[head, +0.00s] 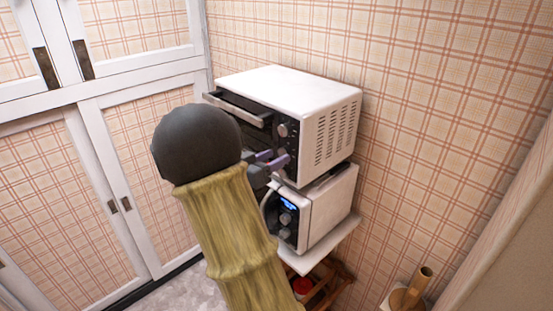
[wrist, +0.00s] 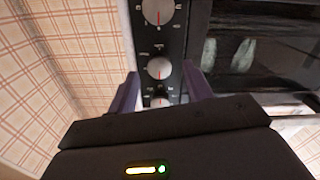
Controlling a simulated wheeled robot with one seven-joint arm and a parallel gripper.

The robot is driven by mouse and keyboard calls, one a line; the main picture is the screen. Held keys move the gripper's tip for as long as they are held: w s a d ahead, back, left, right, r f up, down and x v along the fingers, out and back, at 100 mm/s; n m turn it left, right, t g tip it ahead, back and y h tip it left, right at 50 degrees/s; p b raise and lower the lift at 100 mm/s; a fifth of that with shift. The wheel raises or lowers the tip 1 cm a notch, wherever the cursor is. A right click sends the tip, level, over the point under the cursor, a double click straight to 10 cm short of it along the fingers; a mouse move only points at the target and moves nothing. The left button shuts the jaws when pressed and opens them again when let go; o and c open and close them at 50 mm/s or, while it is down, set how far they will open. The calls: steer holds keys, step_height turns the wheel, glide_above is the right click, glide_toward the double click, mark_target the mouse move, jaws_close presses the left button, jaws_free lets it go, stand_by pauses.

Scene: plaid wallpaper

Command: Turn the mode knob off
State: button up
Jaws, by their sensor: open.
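A white toaster oven (head: 300,92) stands on top of a microwave, with a black control panel at its front right edge. One dark knob (head: 283,130) shows on that panel in the head view. The wrist view shows the panel close up with three silver knobs in a line: one at the top edge (wrist: 158,11), a middle knob (wrist: 159,68) and a lower knob (wrist: 161,102) partly hidden by my gripper. Labels are too blurred to tell which is the mode knob. My gripper (wrist: 160,84) is open, its purple fingers on either side of the panel around the lower knobs. In the head view my gripper (head: 271,159) is at the panel's lower part.
A white microwave (head: 325,207) with a lit display sits beneath, on a shelf (head: 340,238). White-framed cabinets (head: 150,150) stand left. A wooden holder (head: 408,293) is at lower right.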

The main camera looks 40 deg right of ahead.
steer(key=s+a+b, duration=0.1)
steer(key=a+b, duration=0.4)
steer(key=a, duration=1)
steer(key=shift+s+a, duration=0.15)
steer(key=shift+a, duration=0.1)
steer(key=w+a+f+n+t+y, duration=0.2)
steer(key=w+f+n+t+y, duration=0.3)
steer(key=w+t, duration=0.4)
steer(key=s+a+f+n+t+y, duration=0.1)
steer(key=a+f+n+y, duration=0.4)
steer(key=a+y, duration=0.3)
steer(key=s+f+n+g+y, duration=0.2)
steer(key=s+f+g, duration=0.2)
steer(key=s, duration=0.5)
steer(key=s+a+f+n+g+y+b, duration=0.1)
steer(key=s+f+n+g+y, duration=0.1)
steer(key=s+f, duration=0.5)
steer(key=s+g+y, duration=0.1)
steer(key=s+g, duration=0.1)
steer(key=s, duration=0.1)
steer(key=shift+s+a+n+g, duration=0.2)
steer(key=shift+s+n+g, duration=0.1)
